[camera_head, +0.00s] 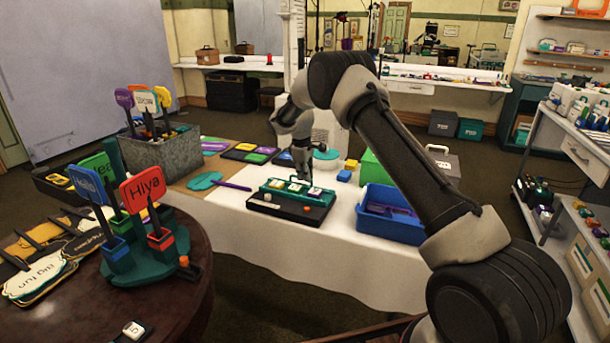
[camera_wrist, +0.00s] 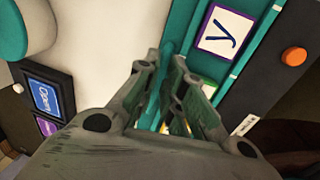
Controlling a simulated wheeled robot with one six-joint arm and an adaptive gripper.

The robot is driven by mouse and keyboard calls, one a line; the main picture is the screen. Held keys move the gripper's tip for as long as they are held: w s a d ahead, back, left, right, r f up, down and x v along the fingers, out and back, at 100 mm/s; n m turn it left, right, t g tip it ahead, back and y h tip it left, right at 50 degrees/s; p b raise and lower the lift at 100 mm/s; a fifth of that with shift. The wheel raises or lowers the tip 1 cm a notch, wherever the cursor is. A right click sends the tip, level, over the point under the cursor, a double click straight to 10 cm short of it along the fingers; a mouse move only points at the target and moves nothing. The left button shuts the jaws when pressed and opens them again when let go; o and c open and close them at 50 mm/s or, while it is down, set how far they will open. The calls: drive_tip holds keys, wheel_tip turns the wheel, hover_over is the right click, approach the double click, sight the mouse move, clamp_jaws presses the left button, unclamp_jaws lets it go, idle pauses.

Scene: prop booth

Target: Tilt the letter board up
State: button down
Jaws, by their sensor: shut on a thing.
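The letter board (camera_head: 278,187) is a teal panel with several white letter tiles, set on a black base (camera_head: 290,209) on the white-covered table. It looks low over its base; its exact tilt is hard to tell. In the wrist view the teal board (camera_wrist: 186,62) shows a purple-framed tile with a letter (camera_wrist: 226,30), and the black base carries an orange knob (camera_wrist: 293,56). My gripper (camera_head: 304,176) is at the board's far edge. In the wrist view my gripper (camera_wrist: 167,66) is shut on a teal strip of the board, partly hidden by the fingers.
A blue bin (camera_head: 392,228) stands to the right of the board. A teal paddle-like piece (camera_head: 203,181) and a purple stick (camera_head: 233,186) lie to its left. A round wooden table (camera_head: 60,312) with signs is at front left. White cloth in front of the board is clear.

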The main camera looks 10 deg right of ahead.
drive_tip(key=shift+s+r, duration=0.1)
drive_tip(key=shift+r, duration=0.1)
drive_tip(key=shift+s+a+r, duration=0.4)
drive_tip(key=shift+s+r, duration=0.1)
drive_tip(key=shift+s+a+r, duration=0.35)
drive_tip(key=shift+s+a, duration=0.15)
drive_tip(key=shift+s, duration=0.3)
drive_tip(key=shift+s+a+r, duration=0.35)
drive_tip(key=shift+s+a, duration=0.15)
drive_tip(key=shift+s, duration=0.25)
drive_tip(key=c, duration=1.5)
unclamp_jaws()
drive_tip(key=shift+a, duration=0.15)
drive_tip(key=shift+r, duration=0.15)
drive_tip(key=shift+r, duration=0.3)
drive_tip(key=r, duration=0.3)
drive_tip(key=s+r, duration=0.1)
drive_tip(key=r, duration=0.3)
drive_tip(key=a+r, duration=0.1)
drive_tip(key=r, duration=0.3)
drive_tip(key=shift+s+r, duration=0.2)
drive_tip(key=shift+r, duration=0.05)
